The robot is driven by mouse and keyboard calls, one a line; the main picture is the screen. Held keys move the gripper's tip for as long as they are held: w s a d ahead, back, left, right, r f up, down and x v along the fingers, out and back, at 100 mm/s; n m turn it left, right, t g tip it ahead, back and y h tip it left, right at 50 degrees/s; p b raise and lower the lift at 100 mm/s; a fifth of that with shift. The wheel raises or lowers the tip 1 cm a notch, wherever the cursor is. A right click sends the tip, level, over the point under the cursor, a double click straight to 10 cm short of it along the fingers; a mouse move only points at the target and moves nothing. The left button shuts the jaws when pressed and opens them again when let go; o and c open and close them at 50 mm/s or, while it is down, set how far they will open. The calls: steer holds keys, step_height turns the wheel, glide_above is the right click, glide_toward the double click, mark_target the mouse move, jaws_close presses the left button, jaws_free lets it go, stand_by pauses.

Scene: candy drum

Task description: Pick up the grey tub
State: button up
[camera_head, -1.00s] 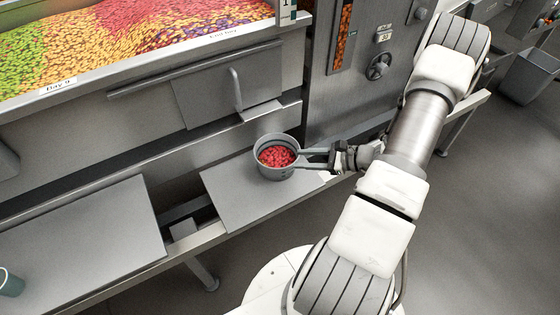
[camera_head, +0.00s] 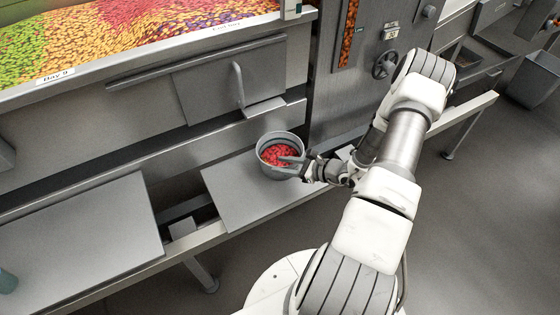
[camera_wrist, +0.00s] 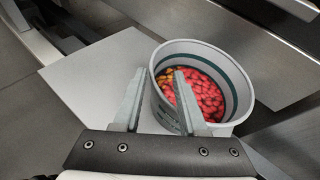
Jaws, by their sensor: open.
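The grey tub (camera_head: 266,166) stands upright on a grey plate, filled partly with red candies (camera_head: 279,155). In the wrist view, the tub (camera_wrist: 243,95) has a dark band inside its rim, with red and a few yellow candies. My gripper (camera_head: 288,164) is open at the tub's right side. In the wrist view, my gripper's (camera_wrist: 159,76) two fingers sit on either side of the near-left wall. The left finger is outside; the right finger overlaps the tub's opening. I cannot tell whether either finger touches the wall.
A grey panel with a vertical handle (camera_head: 238,87) is behind the tub, below the bay of coloured candies (camera_head: 120,40). Another bare grey plate (camera_head: 80,235) lies to the left, with a gap between the plates. A machine with a round knob (camera_head: 385,65) stands behind my arm.

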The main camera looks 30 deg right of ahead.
mark_target(269, 164)
steer(key=shift+b+x, duration=0.75)
steer(key=shift+x, duration=2)
steer(key=shift+s+f, duration=0.2)
jaws_close()
steer(key=shift+f, duration=0.1)
